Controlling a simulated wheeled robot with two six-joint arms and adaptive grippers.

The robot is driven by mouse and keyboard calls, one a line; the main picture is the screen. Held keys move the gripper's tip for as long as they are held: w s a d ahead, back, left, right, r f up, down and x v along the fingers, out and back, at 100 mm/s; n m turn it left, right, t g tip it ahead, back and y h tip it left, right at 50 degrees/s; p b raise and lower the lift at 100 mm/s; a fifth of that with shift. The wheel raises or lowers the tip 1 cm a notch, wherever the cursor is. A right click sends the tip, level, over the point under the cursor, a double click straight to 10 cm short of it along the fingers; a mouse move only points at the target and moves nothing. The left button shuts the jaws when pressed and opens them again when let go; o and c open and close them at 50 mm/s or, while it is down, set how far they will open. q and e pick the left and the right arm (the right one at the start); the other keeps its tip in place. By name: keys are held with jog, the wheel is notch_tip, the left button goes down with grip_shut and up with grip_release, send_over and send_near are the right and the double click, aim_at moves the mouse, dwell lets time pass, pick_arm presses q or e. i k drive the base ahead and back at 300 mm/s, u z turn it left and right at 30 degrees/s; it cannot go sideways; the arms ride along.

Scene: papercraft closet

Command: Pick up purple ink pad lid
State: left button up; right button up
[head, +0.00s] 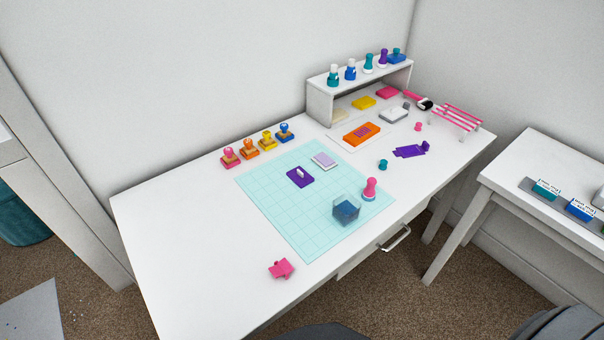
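A flat purple square piece with a small white oval on top (301,177) lies on the light teal grid mat (290,215); it looks like the purple ink pad lid. Just behind it and to its right, a pale lavender pad with a white border (324,160) lies on the mat, apart from the lid. Neither of my grippers is in view, and nothing touches the lid.
A clear box with blue contents (346,209) and a pink stamp (370,189) stand on the mat's right side. Several stamps (267,140) line its back left. A purple flat piece (410,151) lies right. The desk's left part (175,220) is clear.

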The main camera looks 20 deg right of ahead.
aim_at(299, 176)
jog(key=u, duration=2.65)
jog(key=k, duration=1.6)
jog(key=z, duration=1.55)
jog(key=i, duration=0.5)
jog(key=z, duration=0.05)
